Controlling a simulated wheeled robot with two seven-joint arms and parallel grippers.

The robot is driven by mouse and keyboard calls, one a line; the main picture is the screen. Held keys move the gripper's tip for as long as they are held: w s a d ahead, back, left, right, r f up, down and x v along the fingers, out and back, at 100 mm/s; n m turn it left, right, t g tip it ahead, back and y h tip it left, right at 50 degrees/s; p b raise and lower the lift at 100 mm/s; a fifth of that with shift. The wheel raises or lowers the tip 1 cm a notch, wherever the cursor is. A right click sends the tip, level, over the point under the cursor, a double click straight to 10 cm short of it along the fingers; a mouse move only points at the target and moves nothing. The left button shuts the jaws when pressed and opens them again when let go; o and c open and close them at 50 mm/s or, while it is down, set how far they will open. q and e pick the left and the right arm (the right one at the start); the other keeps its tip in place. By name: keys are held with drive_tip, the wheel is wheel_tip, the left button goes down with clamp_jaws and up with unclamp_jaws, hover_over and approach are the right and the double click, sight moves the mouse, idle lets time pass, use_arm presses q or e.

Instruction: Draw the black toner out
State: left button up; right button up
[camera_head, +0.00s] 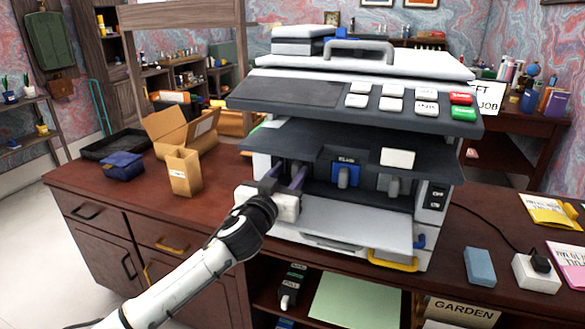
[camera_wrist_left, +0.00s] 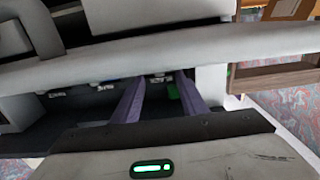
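A large grey copier (camera_head: 365,95) stands on the desk with its front bay open. Inside the bay, a blue-faced cartridge (camera_head: 345,174) with a grey handle sits in the middle. Another grey handle (camera_head: 392,186) shows to its right. I cannot tell which one is the black toner; the left part of the bay is partly hidden by my gripper. My left gripper (camera_head: 289,178) reaches into the left side of the bay. In the left wrist view its two purple fingers (camera_wrist_left: 160,97) are apart, with nothing clearly held between them. My right gripper is not in view.
A white tray flap (camera_head: 345,222) lies below the bay. Small open boxes (camera_head: 184,170) stand left of the copier. A blue block (camera_head: 479,267) and white socket box (camera_head: 536,272) lie at right. A dark cartridge with grey handle (camera_head: 289,290) is on the shelf below.

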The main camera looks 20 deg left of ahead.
use_arm(q)
drive_tip(key=shift+w, duration=1.3)
drive_tip(key=c, duration=0.9)
clamp_jaws()
